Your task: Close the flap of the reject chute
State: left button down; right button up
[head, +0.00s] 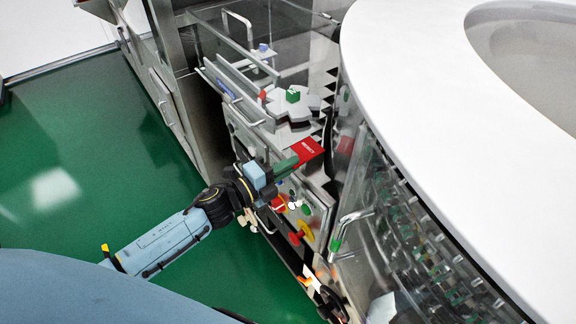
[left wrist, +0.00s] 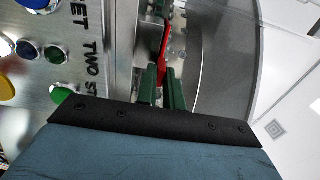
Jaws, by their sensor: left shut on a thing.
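The red flap (head: 308,149) with white lettering sits at the front of the machine in the head view, just past the tips of my left gripper (head: 288,166). My left gripper is shut on the flap's near edge. In the left wrist view the flap shows edge-on as a thin red strip (left wrist: 164,48) between the green fingers of the left gripper (left wrist: 162,84). The chute opening behind the flap is hidden from me. My right gripper is in neither view.
A control panel (head: 314,212) with coloured buttons and a red-and-yellow knob (head: 299,233) lies just below the gripper. A metal tray with a handle (head: 236,98) is above. The big white round top (head: 430,110) stands to the right. Green floor (head: 90,150) is clear at left.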

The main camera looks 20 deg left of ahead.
pick_arm(q)
jog(key=c, duration=1.5)
grip_release()
jog(key=v, duration=1.3)
jog(key=shift+s+b, duration=0.2)
jog(key=shift+b, duration=0.2)
jog(key=shift+f, duration=0.1)
